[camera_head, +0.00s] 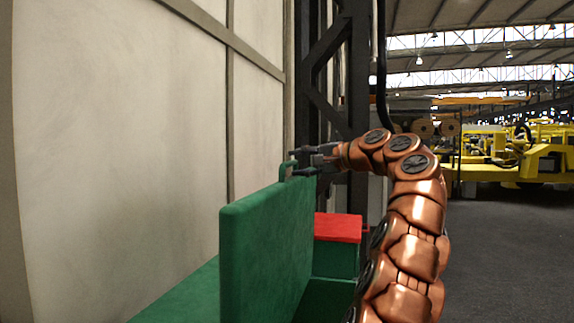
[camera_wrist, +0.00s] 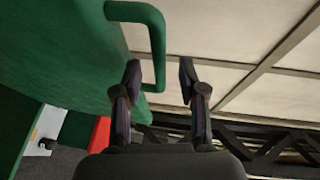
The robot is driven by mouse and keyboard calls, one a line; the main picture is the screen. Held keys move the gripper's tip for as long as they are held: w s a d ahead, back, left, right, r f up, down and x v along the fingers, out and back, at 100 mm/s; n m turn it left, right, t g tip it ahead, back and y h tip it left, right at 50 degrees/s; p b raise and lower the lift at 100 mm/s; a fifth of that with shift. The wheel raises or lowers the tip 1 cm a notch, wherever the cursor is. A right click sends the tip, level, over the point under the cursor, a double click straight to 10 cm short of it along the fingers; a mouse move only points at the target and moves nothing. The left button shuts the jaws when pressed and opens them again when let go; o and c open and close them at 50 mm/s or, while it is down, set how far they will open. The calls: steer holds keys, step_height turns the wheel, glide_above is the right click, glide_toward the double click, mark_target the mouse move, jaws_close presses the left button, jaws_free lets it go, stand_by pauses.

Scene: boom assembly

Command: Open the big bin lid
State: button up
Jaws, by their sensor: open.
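The big bin is green, and its green lid (camera_head: 265,250) stands upright, raised at the left of my arm in the head view. The bin's green body (camera_head: 328,297) shows below it at the right. The lid's green loop handle (camera_head: 288,170) is at the lid's upper far edge. In the wrist view the lid (camera_wrist: 60,50) fills the upper left. My gripper (camera_head: 303,160) is at the handle. In the wrist view my gripper (camera_wrist: 160,75) is open, with a bar of the handle (camera_wrist: 157,45) between its fingers. Contact is unclear.
A red-topped green box (camera_head: 338,227) stands behind the bin. A pale panelled wall (camera_head: 120,120) runs close along the left, and a dark steel column (camera_head: 340,70) stands behind my gripper. Yellow machinery (camera_head: 530,160) stands far right, with open dark floor (camera_head: 510,260) before it.

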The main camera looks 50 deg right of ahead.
mark_target(291, 164)
steer(key=w, duration=0.4)
steer(key=shift+w+a+f, duration=0.1)
steer(key=shift+a+f, duration=0.05)
steer(key=shift+f, duration=0.2)
jaws_close()
stand_by(0.4)
